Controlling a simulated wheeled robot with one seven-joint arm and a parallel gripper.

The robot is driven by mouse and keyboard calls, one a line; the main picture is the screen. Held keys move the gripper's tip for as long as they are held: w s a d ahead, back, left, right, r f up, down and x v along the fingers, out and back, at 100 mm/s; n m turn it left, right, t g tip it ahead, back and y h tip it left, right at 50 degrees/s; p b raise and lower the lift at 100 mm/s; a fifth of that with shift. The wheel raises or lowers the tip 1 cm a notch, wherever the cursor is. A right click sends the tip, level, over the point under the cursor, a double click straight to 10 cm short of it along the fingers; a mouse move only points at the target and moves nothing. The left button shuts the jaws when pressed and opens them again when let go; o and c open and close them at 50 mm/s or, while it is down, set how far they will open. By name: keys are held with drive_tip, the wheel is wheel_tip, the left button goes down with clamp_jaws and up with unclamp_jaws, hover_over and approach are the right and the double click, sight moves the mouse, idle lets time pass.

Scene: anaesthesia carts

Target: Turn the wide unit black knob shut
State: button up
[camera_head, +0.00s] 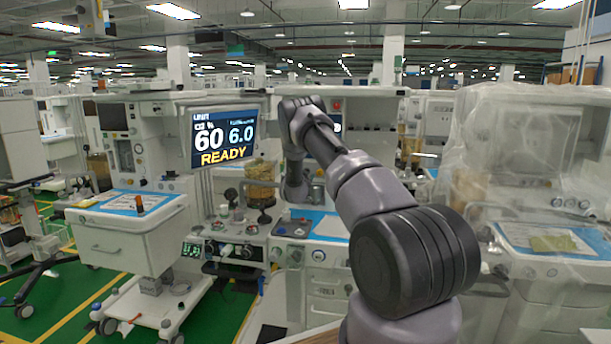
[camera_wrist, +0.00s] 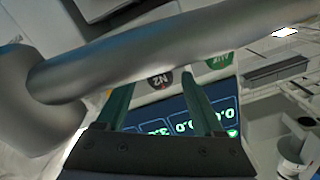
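In the wrist view my gripper (camera_wrist: 157,86) has its two dark green fingers apart with nothing held between them. Beyond the fingertips is a dark round label with white letters (camera_wrist: 158,79), beside a green label (camera_wrist: 218,60). A thick grey bar (camera_wrist: 170,60) crosses in front of the labels and hides part of the panel. In the head view a control panel (camera_head: 222,238) with several knobs sits below the large screen. A dark knob (camera_head: 247,252) is at its right part; I cannot tell whether it is the task's knob. My gripper is not clearly visible there.
A large screen (camera_head: 224,139) reads READY. A small green-lit display (camera_head: 193,249) is on the control panel and green digits (camera_wrist: 190,121) show in the wrist view. A white cart (camera_head: 130,240) stands left and a plastic-covered unit (camera_head: 515,130) right.

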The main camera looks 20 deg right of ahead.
drive_tip(key=v, duration=1)
drive_tip(key=shift+s+a, duration=0.25)
drive_tip(key=shift+s, duration=0.1)
